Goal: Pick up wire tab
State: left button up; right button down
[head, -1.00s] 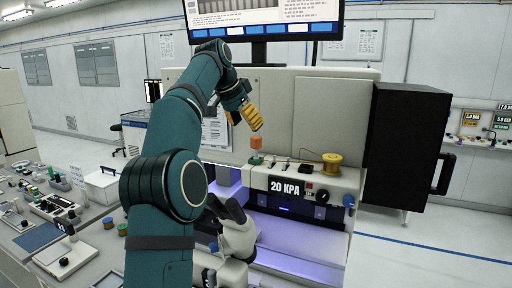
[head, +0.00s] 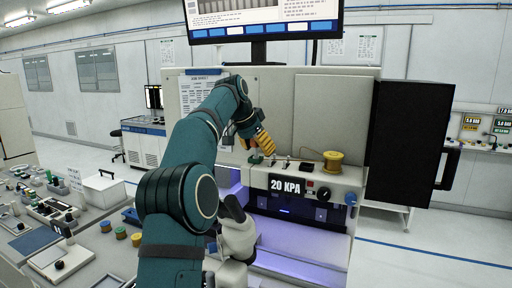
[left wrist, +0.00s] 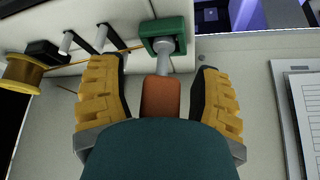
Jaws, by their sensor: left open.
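An orange-brown block (left wrist: 161,97), which looks like the tab, stands between the two yellow ridged fingers of my left gripper (left wrist: 160,85) in the left wrist view. A grey metal stem joins the block to a green holder (left wrist: 164,38) on the machine's ledge. The left gripper is open, with a gap on each side of the block. Its dark palm hides the block's near end. In the head view the left gripper (head: 262,146) is over the green holder (head: 255,159), and its fingers largely hide the block. My right gripper is not seen.
A yellow wire spool (head: 333,161) sits to the right on the ledge, its thin wire running toward the green holder. Small metal posts (left wrist: 101,36) stand between them. The "20 KPA" panel (head: 286,186) is below. A black door panel (head: 412,138) stands at right.

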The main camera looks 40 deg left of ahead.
pick_arm(q)
jog(key=shift+r, duration=0.1)
jog(key=c, duration=0.4)
grip_shut()
jog(key=shift+r, duration=0.1)
notch_tip(320, 180, up, 3)
jog(key=shift+r+p, duration=0.1)
jog(key=shift+p, duration=1.05)
jog(key=shift+s+r, duration=0.15)
jog(key=shift+s, duration=0.2)
jog(key=s+b, duration=0.2)
jog(key=s, duration=0.1)
jog(key=s+b, duration=0.1)
jog(key=s, duration=0.1)
jog(key=shift+s+a+f, duration=0.15)
jog(key=shift+a+f, duration=0.05)
jog(key=shift+a, duration=0.05)
jog(key=s+a+b, duration=0.1)
jog(key=s+b, duration=0.1)
jog(key=s, duration=1)
jog(key=shift+b, duration=0.3)
